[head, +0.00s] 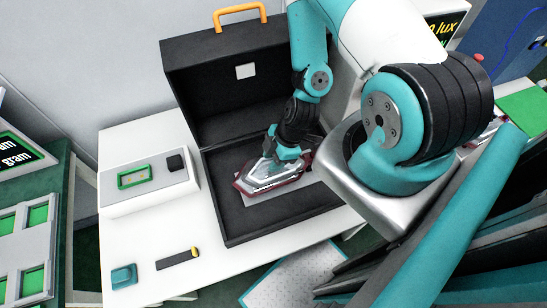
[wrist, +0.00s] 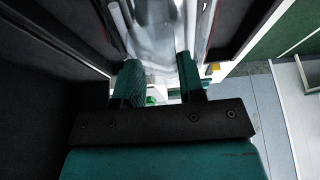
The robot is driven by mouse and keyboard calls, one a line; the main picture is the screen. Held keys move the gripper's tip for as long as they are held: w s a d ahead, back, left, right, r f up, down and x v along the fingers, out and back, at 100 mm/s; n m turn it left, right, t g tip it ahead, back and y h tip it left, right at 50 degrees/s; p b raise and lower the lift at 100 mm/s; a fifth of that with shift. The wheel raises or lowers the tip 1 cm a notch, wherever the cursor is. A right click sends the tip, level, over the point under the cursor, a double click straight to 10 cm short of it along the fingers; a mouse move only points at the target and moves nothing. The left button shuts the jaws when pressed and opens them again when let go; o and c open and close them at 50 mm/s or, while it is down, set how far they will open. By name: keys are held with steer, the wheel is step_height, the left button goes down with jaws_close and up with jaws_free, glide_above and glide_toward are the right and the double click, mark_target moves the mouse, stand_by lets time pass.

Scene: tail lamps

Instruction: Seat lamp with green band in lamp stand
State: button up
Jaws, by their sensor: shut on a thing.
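A tail lamp (head: 270,177) with a clear lens and dark red rim is inside the open black case (head: 225,205). My gripper (head: 275,152) reaches down into the case and is shut on the lamp. In the wrist view the two green fingers of my gripper (wrist: 160,78) close on the clear lamp body (wrist: 152,30). A small green patch shows between the fingers, but I cannot tell if it is the lamp's band. A pale plate edge shows beneath the lamp. I cannot tell whether it is the lamp stand, or whether the lamp touches it.
The case's raised lid (head: 215,85) with an orange handle (head: 239,11) stands behind. On the white table (head: 130,245) are a grey box (head: 150,190) with a green-framed panel, a black-and-yellow tool (head: 177,258) and a teal block (head: 123,276). The table's front-left is mostly clear.

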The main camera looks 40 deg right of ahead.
steer(key=shift+r+p, duration=0.65)
steer(key=shift+r, duration=0.45)
steer(key=shift+r+p, duration=0.55)
steer(key=shift+r, duration=0.3)
stand_by(0.7)
